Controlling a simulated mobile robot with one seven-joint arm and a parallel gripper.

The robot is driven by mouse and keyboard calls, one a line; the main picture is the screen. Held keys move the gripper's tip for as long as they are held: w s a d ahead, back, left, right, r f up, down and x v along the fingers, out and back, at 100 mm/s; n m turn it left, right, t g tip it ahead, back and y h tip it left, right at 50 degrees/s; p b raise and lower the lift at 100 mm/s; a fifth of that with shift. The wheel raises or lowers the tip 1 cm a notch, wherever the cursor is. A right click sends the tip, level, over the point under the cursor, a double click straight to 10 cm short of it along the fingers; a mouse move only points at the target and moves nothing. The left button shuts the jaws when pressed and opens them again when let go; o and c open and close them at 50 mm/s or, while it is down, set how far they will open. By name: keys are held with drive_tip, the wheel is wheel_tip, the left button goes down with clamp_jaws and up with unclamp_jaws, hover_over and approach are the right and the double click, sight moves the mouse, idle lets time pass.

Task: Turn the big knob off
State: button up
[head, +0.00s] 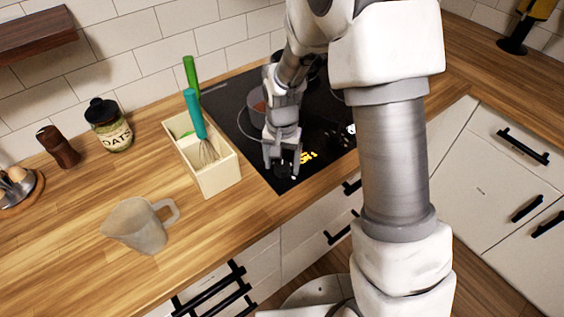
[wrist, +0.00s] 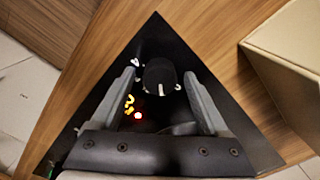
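The big knob (wrist: 159,74) is a round black knob with a white pointer line, on the black cooktop (head: 233,103). In the wrist view it sits between my two fingertips, with a gap on each side. My gripper (head: 282,165) is open over the front corner of the cooktop; it also shows in the wrist view (wrist: 160,80). Lit yellow marks (head: 308,157) glow on the cooktop beside my gripper. In the wrist view a red light (wrist: 138,115) shows near the yellow marks (wrist: 129,105). In the head view the knob is hard to make out between my fingers.
A cream utensil box (head: 219,176) with a whisk (head: 207,151) stands just left of the cooktop. A pot (head: 258,110) stands on the cooktop behind my gripper. A jug (head: 137,228) and an oats jar (head: 109,126) stand further left. The counter between them is clear.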

clamp_jaws()
drive_tip(key=shift+n, duration=0.3)
drive_tip(key=n+b, duration=0.1)
drive_tip(key=n, duration=0.2)
drive_tip(key=shift+n, duration=2.1)
drive_tip(key=shift+o, duration=0.7)
unclamp_jaws()
